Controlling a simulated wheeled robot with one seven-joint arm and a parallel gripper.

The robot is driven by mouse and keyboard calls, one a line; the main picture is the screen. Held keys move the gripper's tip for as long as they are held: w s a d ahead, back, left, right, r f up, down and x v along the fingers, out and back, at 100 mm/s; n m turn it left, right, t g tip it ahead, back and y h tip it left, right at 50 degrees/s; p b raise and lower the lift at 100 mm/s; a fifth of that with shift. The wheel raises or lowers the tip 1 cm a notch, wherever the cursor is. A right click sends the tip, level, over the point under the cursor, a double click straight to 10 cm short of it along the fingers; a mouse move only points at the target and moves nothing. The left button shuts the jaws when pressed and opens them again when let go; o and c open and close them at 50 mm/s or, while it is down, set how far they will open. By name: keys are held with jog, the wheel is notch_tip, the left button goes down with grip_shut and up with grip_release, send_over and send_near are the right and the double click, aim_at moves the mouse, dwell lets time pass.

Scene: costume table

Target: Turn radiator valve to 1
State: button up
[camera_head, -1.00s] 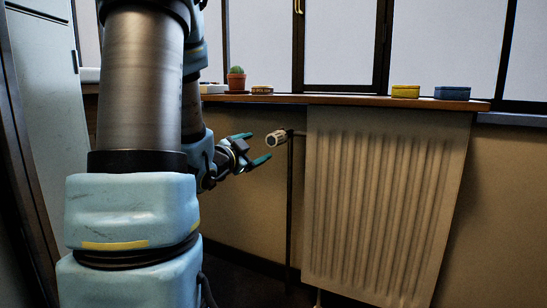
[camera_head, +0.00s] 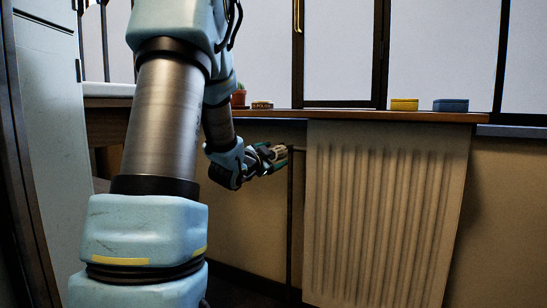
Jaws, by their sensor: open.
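The radiator valve (camera_head: 280,153) is a small pale ribbed knob at the upper left corner of the cream radiator (camera_head: 385,215), on a thin vertical pipe. My gripper (camera_head: 279,158) is at the valve with its green-tipped fingers on either side of it. The fingers are open, and I cannot tell whether either one touches the knob. The gripper hides part of the knob. No numbers on the valve can be read from here.
A wooden sill (camera_head: 400,115) runs above the radiator. On it stand a yellow box (camera_head: 404,104), a blue box (camera_head: 450,105), a small round tin (camera_head: 262,104) and a potted plant (camera_head: 239,98), partly behind my arm. Wall and floor left of the pipe are clear.

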jog(key=shift+c, duration=0.4)
grip_shut()
jog(key=shift+n, duration=0.4)
jog(key=n+p, duration=0.3)
jog(key=n, duration=0.2)
jog(key=shift+r+n+p, duration=0.1)
jog(key=shift+n+p, duration=0.2)
jog(key=shift+p, duration=0.1)
jog(key=n+p, duration=0.3)
jog(key=n, duration=0.2)
jog(key=shift+s, duration=0.1)
jog(key=shift+n, duration=0.3)
jog(key=shift+o, duration=0.4)
grip_release()
